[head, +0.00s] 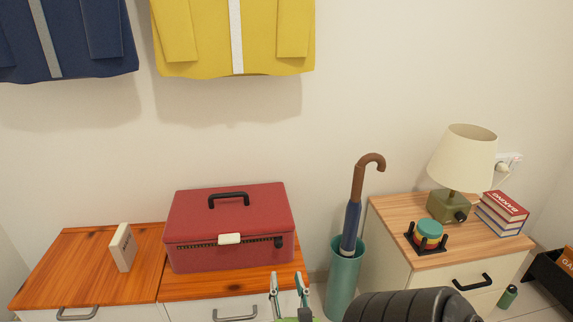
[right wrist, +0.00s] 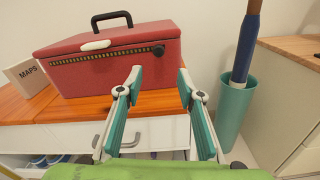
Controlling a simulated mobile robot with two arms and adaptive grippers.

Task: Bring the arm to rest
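My right gripper (head: 289,290) shows at the bottom middle of the head view, in front of the wooden cabinet's right part. In the right wrist view the right gripper (right wrist: 158,88) has its two teal-padded fingers spread apart with nothing between them. It is open and empty, in front of the red box (right wrist: 115,62), apart from it as far as I can tell. The red box (head: 232,225) is closed, with a black handle on its lid and a pale latch. My left gripper is not in view.
A wooden-topped cabinet (head: 100,285) holds the red box and a white maps box (head: 123,248). A teal stand (head: 343,285) with an umbrella (head: 353,215) is to the right. A nightstand (head: 395,220) carries a lamp (head: 462,160), books (head: 502,213) and a round coaster stack (head: 428,233).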

